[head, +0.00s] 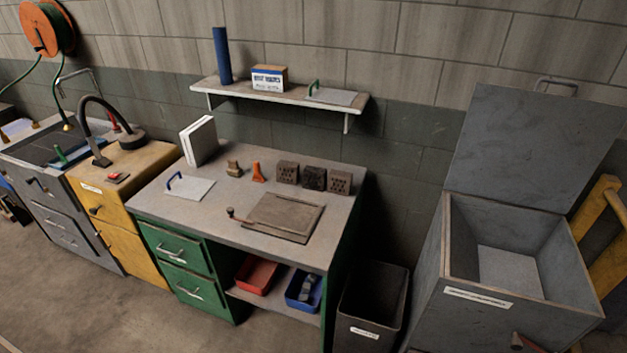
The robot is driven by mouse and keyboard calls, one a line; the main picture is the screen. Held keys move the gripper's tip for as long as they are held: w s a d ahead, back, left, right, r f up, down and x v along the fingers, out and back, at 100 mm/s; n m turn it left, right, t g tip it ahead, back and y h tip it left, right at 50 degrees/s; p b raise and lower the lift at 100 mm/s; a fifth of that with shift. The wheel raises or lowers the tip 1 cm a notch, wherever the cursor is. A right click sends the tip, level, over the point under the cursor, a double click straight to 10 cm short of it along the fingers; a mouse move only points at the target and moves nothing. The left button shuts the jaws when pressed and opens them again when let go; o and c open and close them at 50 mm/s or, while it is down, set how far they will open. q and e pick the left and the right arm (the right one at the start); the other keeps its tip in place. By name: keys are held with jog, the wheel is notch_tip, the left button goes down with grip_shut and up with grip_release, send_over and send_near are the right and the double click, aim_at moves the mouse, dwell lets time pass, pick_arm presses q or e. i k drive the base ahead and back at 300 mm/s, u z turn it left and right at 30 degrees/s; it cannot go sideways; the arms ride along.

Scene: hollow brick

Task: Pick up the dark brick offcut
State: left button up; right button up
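Several small brick pieces stand in a row at the back right of the workbench (222,217). The middle piece is the darkest and looks like the dark brick offcut (314,178). A lighter holed brick piece (288,172) stands close on its left and another holed brick piece (340,182) close on its right. I cannot tell whether they touch. Neither of my grippers is in view.
A hinged board (285,216) lies in front of the bricks. An orange object (258,172) and a small brass-coloured object (234,169) stand left of them. A shelf (280,94) hangs above. A bin (371,306) and an open grey chest (440,285) stand right.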

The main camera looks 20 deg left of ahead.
aim_at(314, 178)
jog(key=z, duration=0.1)
jog(key=k, duration=0.35)
jog(key=u, duration=1.7)
jog(key=i, duration=1.65)
jog(key=z, duration=0.6)
